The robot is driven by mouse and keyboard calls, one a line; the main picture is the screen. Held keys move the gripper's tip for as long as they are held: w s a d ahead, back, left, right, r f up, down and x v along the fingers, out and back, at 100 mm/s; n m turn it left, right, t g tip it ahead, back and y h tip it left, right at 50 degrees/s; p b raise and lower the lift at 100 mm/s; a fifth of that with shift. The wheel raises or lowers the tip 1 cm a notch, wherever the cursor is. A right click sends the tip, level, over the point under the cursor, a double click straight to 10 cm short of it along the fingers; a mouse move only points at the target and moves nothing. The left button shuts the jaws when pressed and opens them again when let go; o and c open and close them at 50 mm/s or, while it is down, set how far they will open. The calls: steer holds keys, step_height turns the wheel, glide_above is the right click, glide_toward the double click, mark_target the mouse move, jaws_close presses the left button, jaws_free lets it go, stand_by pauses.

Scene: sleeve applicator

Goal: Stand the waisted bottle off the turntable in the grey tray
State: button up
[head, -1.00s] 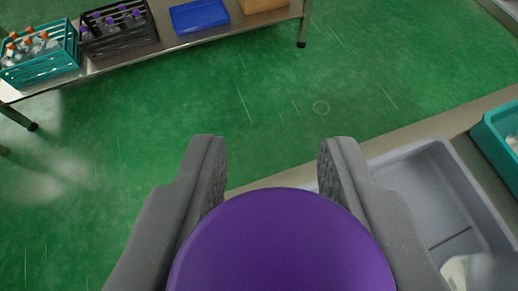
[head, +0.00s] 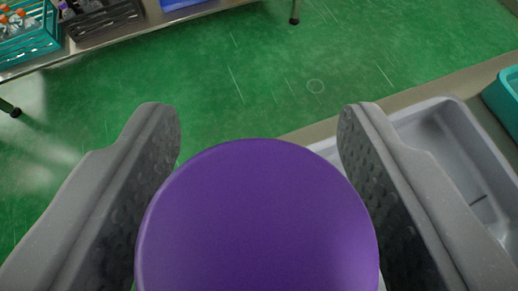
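The round purple cap (head: 258,222) of a bottle fills the lower middle of the head view, seen from above. It hides the bottle's body, so I cannot see the waist or the base. My gripper (head: 260,140) is open, with one grey finger on each side of the cap. The grey tray (head: 443,112) lies to the right, partly behind my right finger and the cap. I cannot tell whether the bottle stands on the tray floor. The turntable is not in view.
A teal crate of orange-capped bottles (head: 28,42), a dark crate (head: 103,20) and a blue tray (head: 178,3) sit on a far bench. A teal bin (head: 506,105) stands beyond the grey tray. Green floor (head: 270,80) lies between.

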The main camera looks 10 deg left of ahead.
steer(key=shift+r, duration=0.1)
steer(key=v, duration=1.2)
steer(key=shift+p, duration=0.4)
steer(key=s+d+r+m+t+h, duration=0.1)
steer(key=s+d+r+h, duration=0.1)
steer(key=r, duration=0.8)
steer(key=s+d+r+m+t+h, duration=0.1)
steer(key=d+r, duration=0.2)
steer(key=r, duration=0.6)
steer(key=s+a+r, duration=0.3)
steer(key=s+r, duration=0.3)
steer(key=r, duration=0.3)
steer(key=s+a+r+t, duration=0.1)
steer(key=s+a+r, duration=0.1)
steer(key=s+r, duration=0.4)
step_height(320, 180, up, 4)
steer(key=shift+s+a+r+m+t, duration=0.2)
steer(key=shift+a+m+t, duration=0.1)
steer(key=shift+a+m, duration=0.1)
